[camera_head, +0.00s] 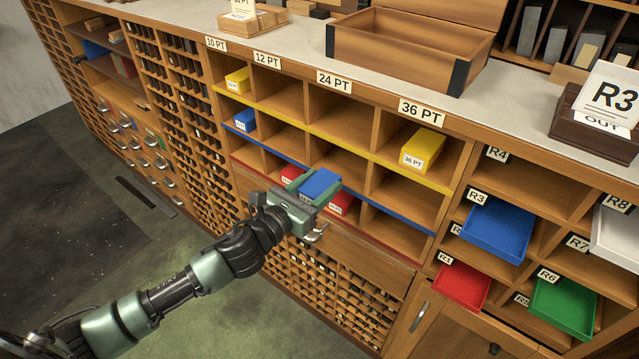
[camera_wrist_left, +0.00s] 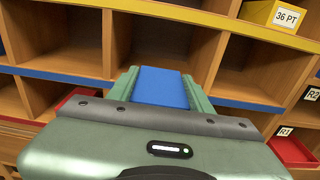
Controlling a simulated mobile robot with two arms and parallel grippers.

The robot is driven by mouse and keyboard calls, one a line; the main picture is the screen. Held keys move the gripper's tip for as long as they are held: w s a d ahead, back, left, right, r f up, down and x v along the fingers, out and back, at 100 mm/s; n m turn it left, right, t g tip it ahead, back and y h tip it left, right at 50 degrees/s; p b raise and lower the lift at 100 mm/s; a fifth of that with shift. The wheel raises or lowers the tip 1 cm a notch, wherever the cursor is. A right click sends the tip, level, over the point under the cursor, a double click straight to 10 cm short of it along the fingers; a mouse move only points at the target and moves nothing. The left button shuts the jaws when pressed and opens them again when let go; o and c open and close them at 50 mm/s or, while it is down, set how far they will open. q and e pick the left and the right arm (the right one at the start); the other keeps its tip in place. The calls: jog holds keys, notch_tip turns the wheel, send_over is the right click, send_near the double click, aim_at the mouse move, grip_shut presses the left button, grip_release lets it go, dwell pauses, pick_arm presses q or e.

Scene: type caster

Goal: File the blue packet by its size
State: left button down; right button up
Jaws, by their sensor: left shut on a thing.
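The blue packet (camera_head: 320,184) is held between the fingers of my left gripper (camera_head: 312,186); it also shows in the left wrist view (camera_wrist_left: 162,87). My left gripper is shut on it, in front of the sorting cabinet. In the wrist view the packet points at an empty compartment (camera_wrist_left: 165,45) between the yellow and blue strips. Size signs run along the top: 10 PT (camera_head: 216,44), 12 PT (camera_head: 267,59), 24 PT (camera_head: 334,80) and 36 PT (camera_head: 421,111). My right gripper is not in view.
A blue packet (camera_head: 245,119) lies in the blue-strip row under 10 PT. Yellow packets (camera_head: 424,148) lie in the top row under 10 PT and 36 PT. Red packets (camera_head: 343,203) lie lower, partly hidden by my gripper. Coloured trays (camera_head: 497,228) stand at the right.

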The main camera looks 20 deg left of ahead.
aim_at(330, 174)
pick_arm(q)
jog(key=shift+r+x, duration=0.2)
jog(key=shift+x, duration=2.6)
jog(key=shift+r+x, duration=0.2)
jog(key=shift+x, duration=2.55)
jog(key=c, duration=0.6)
grip_release()
jog(key=shift+o, duration=0.2)
jog(key=shift+s+f, duration=0.1)
jog(key=shift+f, duration=0.15)
jog(key=shift+s+a, duration=0.15)
jog(key=shift+s, duration=0.05)
jog(key=v, duration=0.7)
jog(key=shift+s+r, duration=0.15)
jog(key=shift+r, duration=0.1)
